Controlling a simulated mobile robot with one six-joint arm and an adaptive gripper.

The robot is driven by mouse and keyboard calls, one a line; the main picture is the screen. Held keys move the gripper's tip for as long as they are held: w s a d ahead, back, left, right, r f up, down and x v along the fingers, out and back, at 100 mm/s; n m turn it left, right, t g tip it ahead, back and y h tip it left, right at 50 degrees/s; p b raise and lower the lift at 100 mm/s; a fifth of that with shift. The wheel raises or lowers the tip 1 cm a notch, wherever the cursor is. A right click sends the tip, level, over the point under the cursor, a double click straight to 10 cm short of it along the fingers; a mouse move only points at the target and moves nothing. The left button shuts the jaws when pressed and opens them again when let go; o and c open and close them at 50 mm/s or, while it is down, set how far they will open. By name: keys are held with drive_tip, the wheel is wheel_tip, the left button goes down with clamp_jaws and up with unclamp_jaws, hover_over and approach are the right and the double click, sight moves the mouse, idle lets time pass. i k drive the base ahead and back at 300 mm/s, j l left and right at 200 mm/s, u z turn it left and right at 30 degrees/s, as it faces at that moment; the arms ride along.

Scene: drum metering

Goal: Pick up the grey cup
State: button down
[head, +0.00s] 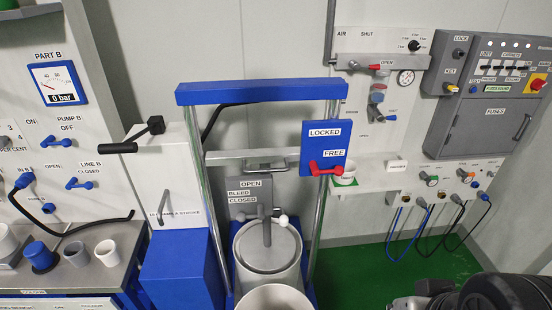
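Small cups stand in a row on the grey bench top (62,276) at the lower left of the head view. A grey cup (77,257) stands upright between a blue cup (41,258) and a paler, whitish-grey cup (107,257). The grey cup's open top faces up and nothing covers it. Dark parts of my arm show at the lower right corner, far from the cups. I see no gripper fingers in this view.
A black hose (75,229) lies along the bench's back edge. A blue box (180,272) stands right of the bench. A blue press frame (258,92) surrounds a grey drum (268,262). Another small cup (344,177) sits on the wall shelf. Green floor (395,275) is open at right.

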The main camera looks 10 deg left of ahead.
sight(76, 253)
drive_tip(key=u, duration=2.15)
drive_tip(key=i+j, duration=0.2)
drive_tip(key=j, duration=0.2)
drive_tip(key=i+j, duration=0.2)
drive_tip(key=j, duration=0.15)
drive_tip(key=i+j, duration=0.2)
drive_tip(key=j, duration=0.2)
drive_tip(key=i+j, duration=0.2)
drive_tip(key=j, duration=0.2)
drive_tip(key=i+l, duration=0.95)
drive_tip(key=i+u, duration=0.05)
